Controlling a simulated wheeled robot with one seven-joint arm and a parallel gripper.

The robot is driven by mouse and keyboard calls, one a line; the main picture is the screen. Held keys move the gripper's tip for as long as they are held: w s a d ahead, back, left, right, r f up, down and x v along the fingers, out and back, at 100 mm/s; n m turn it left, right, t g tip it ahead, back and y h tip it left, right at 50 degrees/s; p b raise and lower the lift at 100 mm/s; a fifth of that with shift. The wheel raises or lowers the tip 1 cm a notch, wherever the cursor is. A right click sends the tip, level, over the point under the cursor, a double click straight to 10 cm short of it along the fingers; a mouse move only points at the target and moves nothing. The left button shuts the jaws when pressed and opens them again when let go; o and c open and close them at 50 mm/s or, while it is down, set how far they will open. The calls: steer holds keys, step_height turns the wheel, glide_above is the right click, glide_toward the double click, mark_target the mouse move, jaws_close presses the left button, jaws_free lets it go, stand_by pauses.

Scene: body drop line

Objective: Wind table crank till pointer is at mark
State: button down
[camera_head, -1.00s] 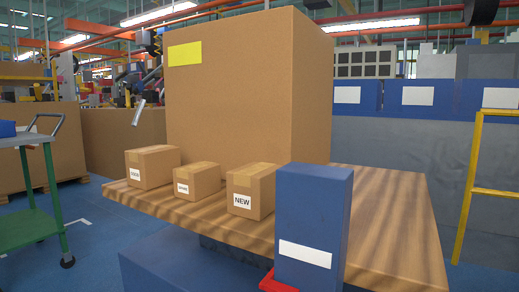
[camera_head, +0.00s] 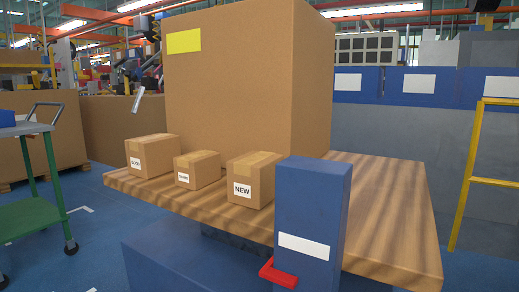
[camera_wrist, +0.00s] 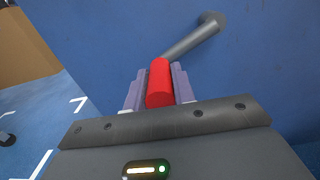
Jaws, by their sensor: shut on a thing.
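The wooden table (camera_head: 395,225) stands in the middle of the head view. A tall blue post (camera_head: 312,205) with a blank white label stands at its front edge. A red part (camera_head: 278,275) shows low on the post's left side. In the wrist view, the crank's grey arm (camera_wrist: 192,40) runs along a blue face to a red crank handle (camera_wrist: 159,84). My gripper (camera_wrist: 158,80) is shut on the red handle, with a finger on each side. My gripper does not show in the head view. I cannot make out a pointer or a mark.
On the table stand a big cardboard carton (camera_head: 240,85) and several small boxes, one labelled NEW (camera_head: 250,180). A green cart (camera_head: 35,200) stands at the left. A yellow frame (camera_head: 470,175) stands at the right. Blue floor is open between cart and table.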

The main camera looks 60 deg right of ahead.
steer(key=r+p, duration=0.2)
steer(key=r, duration=0.1)
steer(key=r+p, duration=0.1)
steer(key=r, duration=0.1)
steer(key=shift+w+r, duration=0.15)
steer(key=shift+w, duration=0.2)
steer(key=r+p, duration=0.1)
steer(key=s+r+p, duration=0.1)
steer(key=shift+r, duration=0.3)
steer(key=shift+s+r, duration=0.15)
steer(key=shift+s, duration=0.2)
steer(key=shift+s+r, duration=0.25)
steer(key=shift+r, duration=0.4)
steer(key=c, duration=2.1)
jaws_free()
